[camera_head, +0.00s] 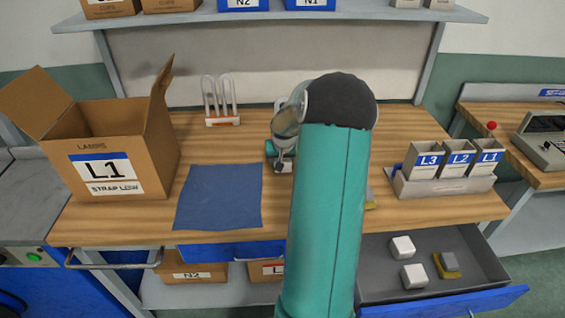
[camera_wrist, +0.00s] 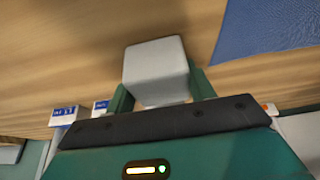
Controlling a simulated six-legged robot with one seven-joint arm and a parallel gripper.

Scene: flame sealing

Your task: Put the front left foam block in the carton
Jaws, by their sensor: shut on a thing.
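My gripper (camera_wrist: 160,88) is shut on a pale grey-white foam block (camera_wrist: 155,66), which sits between its two green fingers in the wrist view. The wooden worktop lies beyond the block in that view. In the head view my teal arm reaches over the table and hides the held block. The open carton (camera_head: 117,170), marked L1, stands upright on the left of the table with its flaps spread. Its inside floor is hidden. Two white foam blocks, a rear one (camera_head: 402,247) and a front one (camera_head: 414,276), lie in the open drawer.
The drawer (camera_head: 385,290) at lower right also holds a grey and yellow block (camera_head: 447,265). A blue mat (camera_head: 219,196) lies between carton and arm. Labelled bins (camera_head: 455,160) stand at right. A shelf (camera_head: 270,17) runs above the back.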

